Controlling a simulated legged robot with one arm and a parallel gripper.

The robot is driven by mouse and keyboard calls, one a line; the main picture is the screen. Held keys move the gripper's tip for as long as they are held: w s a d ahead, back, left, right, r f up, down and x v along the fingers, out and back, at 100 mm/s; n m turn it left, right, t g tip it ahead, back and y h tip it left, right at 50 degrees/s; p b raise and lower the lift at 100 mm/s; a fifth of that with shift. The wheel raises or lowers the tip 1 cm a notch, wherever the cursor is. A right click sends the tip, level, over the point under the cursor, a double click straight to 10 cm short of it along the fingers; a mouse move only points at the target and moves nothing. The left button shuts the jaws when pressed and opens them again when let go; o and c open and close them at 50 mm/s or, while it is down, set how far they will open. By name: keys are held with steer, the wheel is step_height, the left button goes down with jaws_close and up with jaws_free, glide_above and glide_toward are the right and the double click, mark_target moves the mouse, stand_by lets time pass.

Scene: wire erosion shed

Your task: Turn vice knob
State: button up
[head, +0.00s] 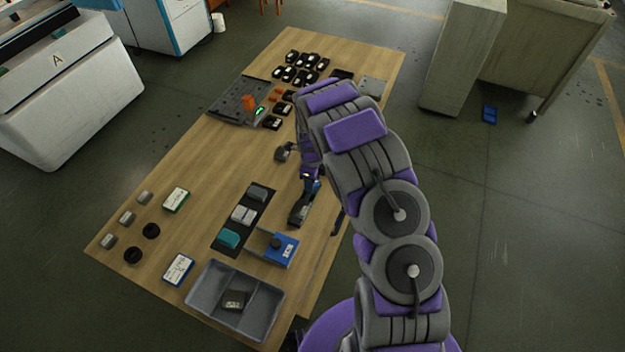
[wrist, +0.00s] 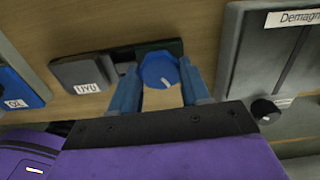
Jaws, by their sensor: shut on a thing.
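The vice knob (wrist: 159,70) is blue and round with a white pointer line, seen close up in the wrist view. It sits at the end of a dark bar beside a grey block with a white label (wrist: 88,72). My gripper (wrist: 158,78) has its two blue fingers on either side of the knob, shut on it. In the head view my gripper (head: 311,186) is low over the right part of the wooden table, at the far end of the grey vice (head: 300,208). The knob itself is hidden there.
A box labelled "Demagn..." (wrist: 290,60) with a black knob stands right of my gripper in the wrist view. A blue block (head: 280,250) and a grey divided tray (head: 210,291) lie nearer on the table (head: 160,225). Black parts fill its far end.

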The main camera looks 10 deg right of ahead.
steer(key=shift+w+r, duration=0.15)
steer(key=shift+w, duration=0.05)
steer(key=o, duration=1.1)
steer(key=shift+s+a, duration=0.1)
steer(key=shift+c, duration=0.2)
step_height(320, 180, up, 17)
steer(key=p, duration=0.2)
steer(key=shift+p, duration=0.35)
